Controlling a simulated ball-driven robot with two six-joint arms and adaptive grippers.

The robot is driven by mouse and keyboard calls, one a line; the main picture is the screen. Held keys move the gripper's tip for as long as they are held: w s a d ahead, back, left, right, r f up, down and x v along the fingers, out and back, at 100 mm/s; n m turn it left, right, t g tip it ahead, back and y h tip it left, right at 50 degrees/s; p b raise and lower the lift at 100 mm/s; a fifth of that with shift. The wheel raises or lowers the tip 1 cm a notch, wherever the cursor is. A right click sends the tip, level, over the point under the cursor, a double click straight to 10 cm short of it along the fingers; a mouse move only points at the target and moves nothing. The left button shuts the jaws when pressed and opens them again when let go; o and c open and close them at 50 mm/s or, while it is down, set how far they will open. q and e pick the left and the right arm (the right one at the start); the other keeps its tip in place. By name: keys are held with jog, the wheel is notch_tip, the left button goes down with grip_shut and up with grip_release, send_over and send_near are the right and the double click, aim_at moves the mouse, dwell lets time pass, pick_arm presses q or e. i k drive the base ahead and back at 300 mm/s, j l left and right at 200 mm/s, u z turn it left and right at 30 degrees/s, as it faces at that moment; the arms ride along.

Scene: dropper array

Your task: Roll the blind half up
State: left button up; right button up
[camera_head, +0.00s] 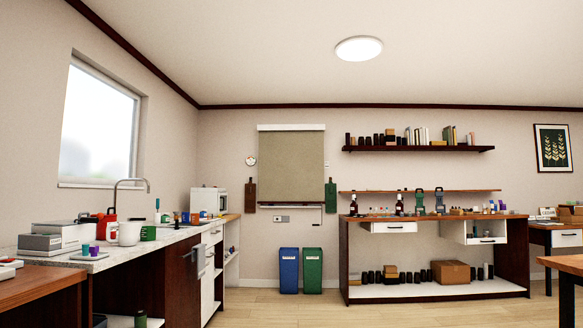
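The blind (291,165) hangs on the back wall, left of the wall shelves. Its olive-beige fabric is rolled down from a white head box (291,127) to a dark bottom bar (291,204). A thin crank (316,216) appears to hang below its lower right corner; it is small and hard to make out. Neither of my grippers shows in this view, and the blind is across the room from me.
Blue (289,270) and green (312,270) bins stand under the blind. A counter (60,256) runs along the left wall, and a workbench (440,219) stands right of the bins. The wooden floor (270,308) before the bins is clear.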

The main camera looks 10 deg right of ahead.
aim_at(291, 176)
jog(key=i+z, duration=0.25)
jog(key=i, duration=7)
